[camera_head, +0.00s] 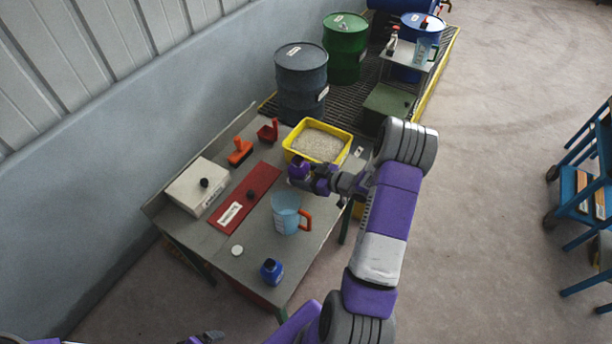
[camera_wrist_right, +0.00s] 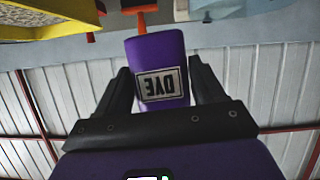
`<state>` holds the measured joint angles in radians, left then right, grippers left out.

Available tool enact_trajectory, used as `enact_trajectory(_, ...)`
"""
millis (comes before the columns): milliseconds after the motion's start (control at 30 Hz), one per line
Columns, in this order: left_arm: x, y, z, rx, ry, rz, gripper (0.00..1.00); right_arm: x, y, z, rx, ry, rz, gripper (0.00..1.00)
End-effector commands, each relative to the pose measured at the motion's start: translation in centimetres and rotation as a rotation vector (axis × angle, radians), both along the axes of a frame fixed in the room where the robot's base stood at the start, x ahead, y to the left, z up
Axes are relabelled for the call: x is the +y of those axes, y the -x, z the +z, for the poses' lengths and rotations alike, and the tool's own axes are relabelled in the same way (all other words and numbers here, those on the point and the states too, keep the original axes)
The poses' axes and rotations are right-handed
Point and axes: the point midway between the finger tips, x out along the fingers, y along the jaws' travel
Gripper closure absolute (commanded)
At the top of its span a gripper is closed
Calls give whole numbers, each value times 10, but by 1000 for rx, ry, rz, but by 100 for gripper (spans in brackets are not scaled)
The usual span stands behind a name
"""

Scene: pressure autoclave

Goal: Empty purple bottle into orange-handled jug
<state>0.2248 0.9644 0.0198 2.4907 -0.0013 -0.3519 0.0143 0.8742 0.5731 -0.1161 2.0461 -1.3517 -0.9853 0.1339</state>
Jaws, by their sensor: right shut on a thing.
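The purple bottle (camera_head: 299,167) is in the jaws of my right gripper (camera_head: 305,174), over the table between the yellow tray and the jug. In the right wrist view the bottle (camera_wrist_right: 157,60) sits between both fingers, its white DYE label upside down, as is the scene around it. I cannot tell its exact tilt; its mouth is not clear. The light-blue jug with the orange handle (camera_head: 286,214) stands upright on the table, below the bottle in the picture. My left gripper (camera_head: 210,337) shows only partly at the bottom edge; its jaws are unclear.
On the table (camera_head: 222,256) are a yellow tray of granules (camera_head: 318,146), a red mat (camera_head: 245,198), a white box (camera_head: 197,186), a blue bottle (camera_head: 271,271), a white cap (camera_head: 237,250) and an orange brush (camera_head: 240,152). Drums (camera_head: 301,84) stand behind; a blue cart (camera_head: 580,190) is right.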

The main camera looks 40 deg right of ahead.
Motion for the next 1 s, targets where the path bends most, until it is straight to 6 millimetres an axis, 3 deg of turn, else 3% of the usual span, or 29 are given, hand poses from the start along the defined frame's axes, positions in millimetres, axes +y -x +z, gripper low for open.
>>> enact_trajectory(1000, 0, 0, -48, 0, 0, 0, 7, 15, 4, 4, -75, 251, 0, 74)
